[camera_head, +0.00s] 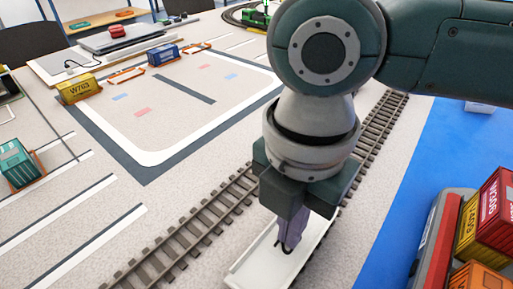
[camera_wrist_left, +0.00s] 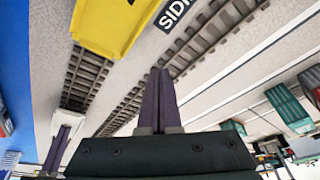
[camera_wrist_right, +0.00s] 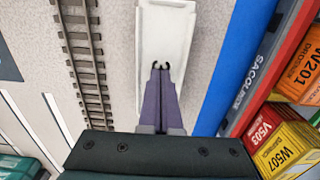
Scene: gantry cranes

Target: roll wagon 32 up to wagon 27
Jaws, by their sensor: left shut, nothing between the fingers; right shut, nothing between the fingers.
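A white flat wagon (camera_head: 252,264) stands at the front centre beside the rail track; it also shows in the right wrist view (camera_wrist_right: 166,40). I cannot read a number on it, so I cannot tell whether it is wagon 32 or 27. My right gripper (camera_head: 289,246) points down over the wagon, its purple fingers shut and empty; its tips (camera_wrist_right: 161,68) lie over the wagon's near part. Small dark curved parts show at the tips. Whether they touch the wagon is unclear. My left gripper (camera_wrist_left: 158,75) is shut and empty, near a rail track and a yellow object (camera_wrist_left: 110,25).
The rail track (camera_head: 195,222) runs diagonally across the table. A red-and-grey ship (camera_head: 440,240) with stacked containers (camera_head: 495,205) lies on blue at the right. A yellow container (camera_head: 77,88), a blue one (camera_head: 163,54) and a teal one (camera_head: 17,163) stand left.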

